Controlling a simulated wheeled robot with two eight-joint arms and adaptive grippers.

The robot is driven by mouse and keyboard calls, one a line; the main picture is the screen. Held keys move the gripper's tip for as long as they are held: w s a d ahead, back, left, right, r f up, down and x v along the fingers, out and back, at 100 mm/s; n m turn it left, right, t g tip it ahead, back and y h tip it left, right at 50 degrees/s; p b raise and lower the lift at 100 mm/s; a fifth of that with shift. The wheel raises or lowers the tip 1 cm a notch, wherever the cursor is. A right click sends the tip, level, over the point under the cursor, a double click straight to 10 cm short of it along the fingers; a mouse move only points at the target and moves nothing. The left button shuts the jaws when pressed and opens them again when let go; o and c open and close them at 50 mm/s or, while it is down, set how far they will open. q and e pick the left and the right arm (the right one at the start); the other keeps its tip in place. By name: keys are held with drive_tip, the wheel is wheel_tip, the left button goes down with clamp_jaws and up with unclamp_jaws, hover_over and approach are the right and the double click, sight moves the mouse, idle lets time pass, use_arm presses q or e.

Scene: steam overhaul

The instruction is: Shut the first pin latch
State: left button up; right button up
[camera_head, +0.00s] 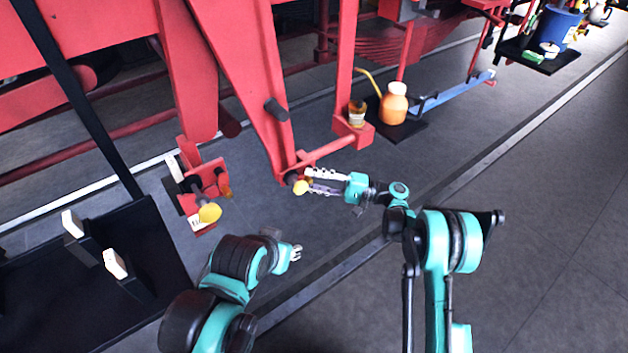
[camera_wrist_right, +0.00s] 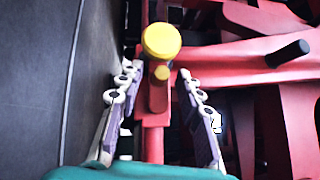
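A pin latch with a round yellow knob (camera_head: 300,187) sits at the lower end of a red beam in the head view. In the wrist view the fingers (camera_wrist_right: 157,72) stand either side of the red mount, with gaps; contact is not visible. A second yellow knob (camera_head: 209,213) is on a red bracket further left. My left gripper (camera_head: 292,253) is low and apart from both; its fingers are small.
A black stand (camera_head: 95,268) with two white-topped blocks is at left. An orange oil can (camera_head: 393,104) stands on a dark mat behind my right gripper. A red bar (camera_wrist_right: 265,58) lies right of the knob in the wrist view. The floor at right is clear.

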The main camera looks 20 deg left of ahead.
drive_tip(key=shift+d, duration=0.1)
drive_tip(key=w+d+f, duration=0.1)
drive_tip(key=d, duration=1)
drive_tip(key=shift+w+d+f, duration=0.25)
drive_tip(key=shift+d, duration=0.1)
